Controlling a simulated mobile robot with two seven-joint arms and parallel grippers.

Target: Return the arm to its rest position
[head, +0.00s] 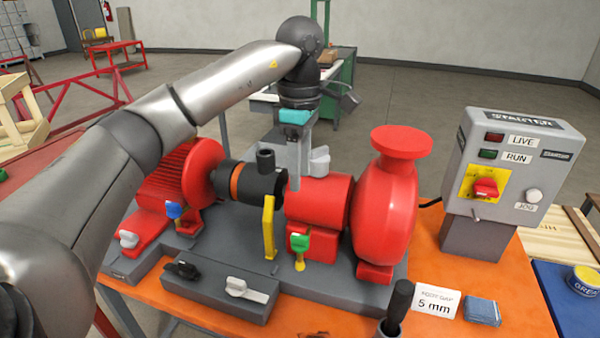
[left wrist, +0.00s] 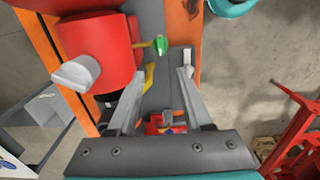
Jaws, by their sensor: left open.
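My left arm (head: 225,82) reaches in from the left over the pump skid, its wrist bent downward. My left gripper (head: 306,172) hangs above the skid, behind the coupling and the red pump bearing housing (head: 318,202). In the left wrist view the gripper (left wrist: 160,76) has its two grey fingers spread apart. Nothing is held between them. The skid's grey base and a green-handled valve (left wrist: 161,45) show beyond the fingers. Whether a finger touches the housing or coupling cannot be told. My right gripper is not in view.
The red motor (head: 178,180) and red pump (head: 386,215) flank the gripper. A yellow bracket (head: 269,228) stands in front of the coupling. The starter box (head: 508,165) stands at right. A grey tray (head: 215,290) and a dark-handled tool (head: 398,300) are at the front.

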